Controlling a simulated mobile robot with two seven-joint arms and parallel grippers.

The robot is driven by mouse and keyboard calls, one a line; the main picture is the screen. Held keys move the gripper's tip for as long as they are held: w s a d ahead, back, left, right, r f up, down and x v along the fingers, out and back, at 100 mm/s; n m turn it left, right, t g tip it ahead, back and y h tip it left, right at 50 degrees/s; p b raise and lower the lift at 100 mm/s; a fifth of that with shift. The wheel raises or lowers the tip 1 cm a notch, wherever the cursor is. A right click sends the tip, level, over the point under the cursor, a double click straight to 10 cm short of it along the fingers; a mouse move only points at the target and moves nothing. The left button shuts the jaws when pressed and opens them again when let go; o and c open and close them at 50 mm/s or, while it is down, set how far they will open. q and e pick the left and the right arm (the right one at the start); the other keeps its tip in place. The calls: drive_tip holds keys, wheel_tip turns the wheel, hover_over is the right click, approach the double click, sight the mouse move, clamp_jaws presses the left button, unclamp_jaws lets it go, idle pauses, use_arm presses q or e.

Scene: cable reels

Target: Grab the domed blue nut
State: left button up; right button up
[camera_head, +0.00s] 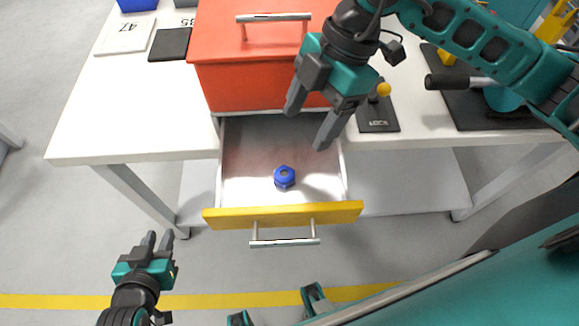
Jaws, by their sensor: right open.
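The blue nut (284,178) lies on the floor of an open drawer, a little right of its middle and near the yellow front. The drawer (282,216) is pulled out from under the table top, with a metal bar handle on its front. My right gripper (307,127) is open and empty, with its fingers pointing down above the back of the drawer, above and beyond the nut. My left gripper (158,241) is low at the lower left, apart from the table; its two fingers are close together with a small gap.
An orange-red box (230,85) with a metal handle stands on the white table (90,130) behind the drawer. A dark plate marked LOCK (378,125) holds a yellow-knobbed lever at right. A black mat (470,95) with a dark-handled tool lies farther right. The table's left front is clear.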

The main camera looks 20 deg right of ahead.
hover_over(289, 170)
drive_tip(key=d, duration=0.2)
drive_tip(key=f, duration=0.5)
drive_tip(key=shift+w+a+f+b, duration=0.1)
drive_tip(key=shift+w+a+b, duration=0.05)
drive_tip(key=shift+w+b, duration=0.2)
drive_tip(key=shift+d+x, duration=0.15)
drive_tip(key=shift+x, duration=1.2)
drive_tip(key=shift+d+x, duration=0.15)
drive_tip(key=shift+x, duration=1.25)
drive_tip(key=shift+f, duration=0.1)
drive_tip(key=c, duration=1.1)
